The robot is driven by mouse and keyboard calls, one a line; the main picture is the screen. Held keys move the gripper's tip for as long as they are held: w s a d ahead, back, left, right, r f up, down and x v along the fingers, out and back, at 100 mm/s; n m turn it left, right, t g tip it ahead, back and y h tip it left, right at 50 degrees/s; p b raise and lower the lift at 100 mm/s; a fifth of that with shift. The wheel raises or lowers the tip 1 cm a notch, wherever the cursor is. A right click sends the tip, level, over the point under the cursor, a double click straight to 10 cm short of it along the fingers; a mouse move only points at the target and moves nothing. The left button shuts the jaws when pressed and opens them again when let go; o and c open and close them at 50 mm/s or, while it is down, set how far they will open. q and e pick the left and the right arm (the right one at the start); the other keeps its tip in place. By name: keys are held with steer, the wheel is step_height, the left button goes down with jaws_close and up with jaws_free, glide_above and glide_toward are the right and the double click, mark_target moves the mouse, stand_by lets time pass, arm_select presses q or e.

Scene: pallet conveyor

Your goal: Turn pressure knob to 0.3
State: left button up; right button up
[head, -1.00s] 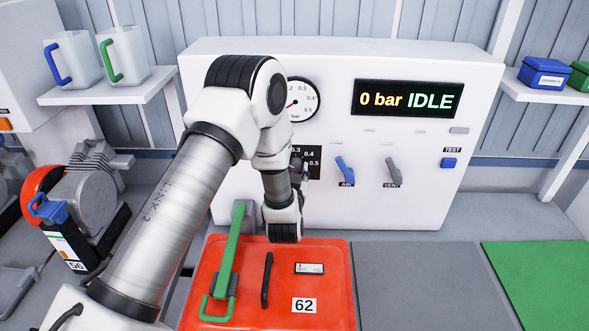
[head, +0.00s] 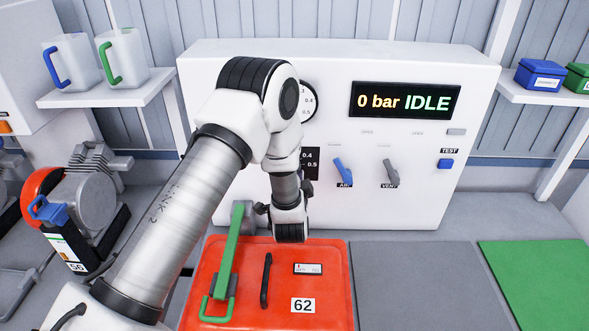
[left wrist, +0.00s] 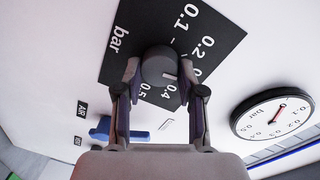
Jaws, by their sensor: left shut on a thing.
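In the left wrist view the round grey pressure knob (left wrist: 158,60) sits on a black scale plate (left wrist: 128,28) marked bar, with numbers 0.1 to 0.5. My left gripper (left wrist: 161,70) is shut on the knob, one finger at each side. A pale mark on the knob's rim appears near the 0.3 to 0.4 side; its exact reading is unclear. In the head view my left arm hides the knob and most of the plate (head: 311,165). The display (head: 404,101) reads 0 bar IDLE. My right gripper is not in view.
The round gauge (left wrist: 277,112) is beside the plate in the wrist view. A blue AIR lever (head: 342,171) and a grey VENT lever (head: 389,172) are to the right. A red pallet (head: 329,288) with a green-handled clamp (head: 231,250) lies below my arm.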

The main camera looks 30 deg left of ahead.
arm_select(q)
steer(key=shift+m, duration=0.8)
steer(key=o, duration=1.1)
steer(key=shift+w+d, duration=0.1)
steer(key=shift+o, duration=0.2)
steer(key=v, duration=1.2)
